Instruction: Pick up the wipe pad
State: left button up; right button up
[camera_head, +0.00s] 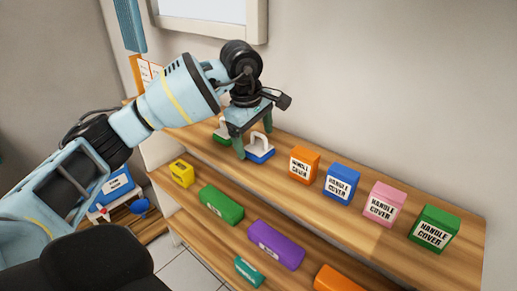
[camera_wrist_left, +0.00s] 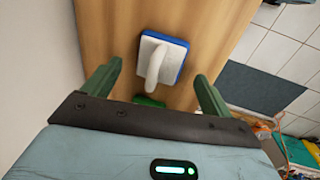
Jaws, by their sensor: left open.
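A wipe pad with a white handle and blue base (camera_head: 260,153) lies on the upper wooden shelf, below my left gripper (camera_head: 254,138). In the left wrist view the blue-based pad (camera_wrist_left: 178,62) shows between and beyond the open fingers of my left gripper (camera_wrist_left: 158,72). The fingers are empty, and I cannot tell from these views whether they touch the pad. A similar pad with a green base (camera_head: 221,136) is beside it, partly hidden behind my gripper. It also shows in the wrist view as a green edge (camera_wrist_left: 147,101). My right gripper is not seen.
Orange (camera_head: 304,164), blue (camera_head: 341,183), pink (camera_head: 384,204) and green (camera_head: 434,229) handle cover boxes stand in a row to the right. The lower shelf holds yellow (camera_head: 182,173), green (camera_head: 221,205) and purple (camera_head: 276,245) boxes. The wall is close behind.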

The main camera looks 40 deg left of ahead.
pick_arm(q)
jog(key=shift+w+f, duration=0.25)
jog(key=shift+f, duration=0.7)
jog(key=c, duration=1.1)
jog(key=shift+r, duration=0.15)
jog(key=shift+r, duration=0.6)
notch_tip(320, 180, up, 2)
jog(key=shift+r, duration=0.2)
jog(key=s, duration=0.5)
jog(key=s+b, duration=0.1)
jog(key=s, duration=0.4)
jog(key=s+r+b, duration=0.1)
jog(key=s, duration=0.5)
jog(key=shift+d, duration=0.15)
